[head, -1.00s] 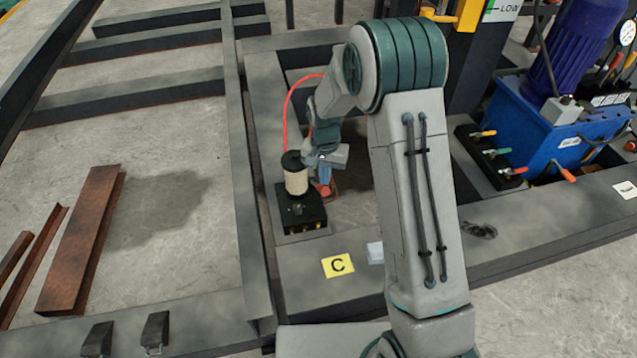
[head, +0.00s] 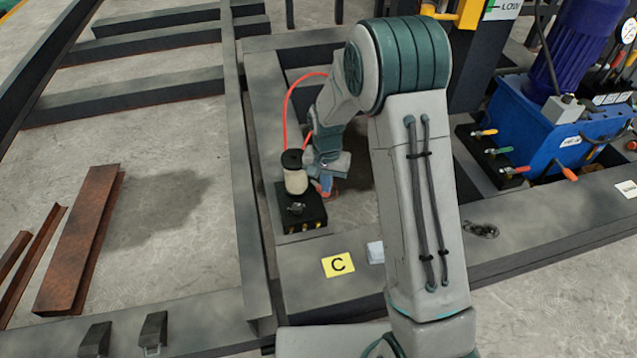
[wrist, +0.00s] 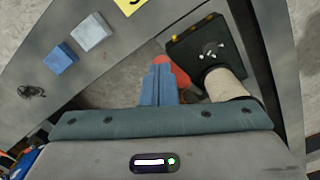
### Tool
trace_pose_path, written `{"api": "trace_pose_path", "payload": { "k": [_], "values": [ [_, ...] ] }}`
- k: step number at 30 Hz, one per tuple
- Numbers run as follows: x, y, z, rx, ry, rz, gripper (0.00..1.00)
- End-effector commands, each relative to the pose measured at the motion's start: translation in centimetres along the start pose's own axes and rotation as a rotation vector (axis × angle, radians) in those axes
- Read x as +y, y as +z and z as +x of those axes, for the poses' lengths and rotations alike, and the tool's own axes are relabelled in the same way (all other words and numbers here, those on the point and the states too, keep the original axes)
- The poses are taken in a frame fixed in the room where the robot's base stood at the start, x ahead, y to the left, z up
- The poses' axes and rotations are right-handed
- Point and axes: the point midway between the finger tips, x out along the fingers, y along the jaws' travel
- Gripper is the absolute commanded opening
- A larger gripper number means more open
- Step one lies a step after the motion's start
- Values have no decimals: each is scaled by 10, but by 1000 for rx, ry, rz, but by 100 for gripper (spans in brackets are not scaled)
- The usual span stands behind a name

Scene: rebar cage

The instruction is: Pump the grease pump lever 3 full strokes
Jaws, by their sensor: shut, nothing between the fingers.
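The grease pump has a black base box (head: 304,212) and a cream reservoir (head: 296,181) with a black lid. In the wrist view its base (wrist: 205,55) and reservoir (wrist: 228,84) show at upper right. A red lever grip (wrist: 178,72) lies right at my blue fingertips, partly hidden by them; whether they touch cannot be told. My gripper (head: 326,187) is low beside the pump, on its right side. In the wrist view my gripper (wrist: 161,64) has its fingers together with nothing between them. The rest of the lever is hidden.
A red hose (head: 287,105) loops up behind the pump. Dark steel beams (head: 250,190) frame the spot. A yellow C label (head: 339,265) lies on the front beam, beside a pale block (head: 375,252). A blue hydraulic unit (head: 545,135) stands at right.

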Motion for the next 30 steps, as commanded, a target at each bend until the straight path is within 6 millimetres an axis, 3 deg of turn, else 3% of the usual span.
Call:
{"api": "trace_pose_path", "payload": {
  "k": [30],
  "values": [
    [5,9,14,1,-1,0,0]
  ]
}}
